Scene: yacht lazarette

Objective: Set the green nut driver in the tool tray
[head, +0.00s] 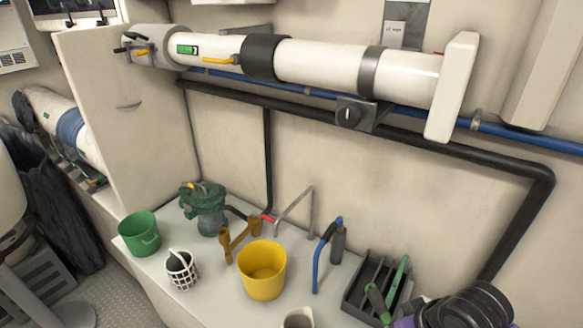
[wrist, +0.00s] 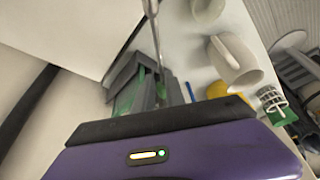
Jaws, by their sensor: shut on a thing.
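The tool tray (head: 350,298) is a dark grey box on the white bench at the lower right in the head view. It holds a green-handled tool (head: 397,279) and dark tools. It also shows beyond my gripper in the wrist view (wrist: 122,75). My gripper (wrist: 165,112), purple with a dark front, is shut on the green nut driver; its metal shaft (wrist: 155,45) stands out past the jaws in the wrist view. In the head view its green handle (head: 376,302) appears over the tray's front part. The jaws' grip is mostly hidden, and I cannot tell whether the driver touches the tray.
A yellow bucket (head: 262,270), a blue-handled tool (head: 323,255) and a brown bracket-like tool (head: 236,241) stand left of the tray. A green pot (head: 140,233), white basket (head: 181,270) and green pump (head: 206,208) are farther left. A black pipe (head: 520,220) runs along the wall.

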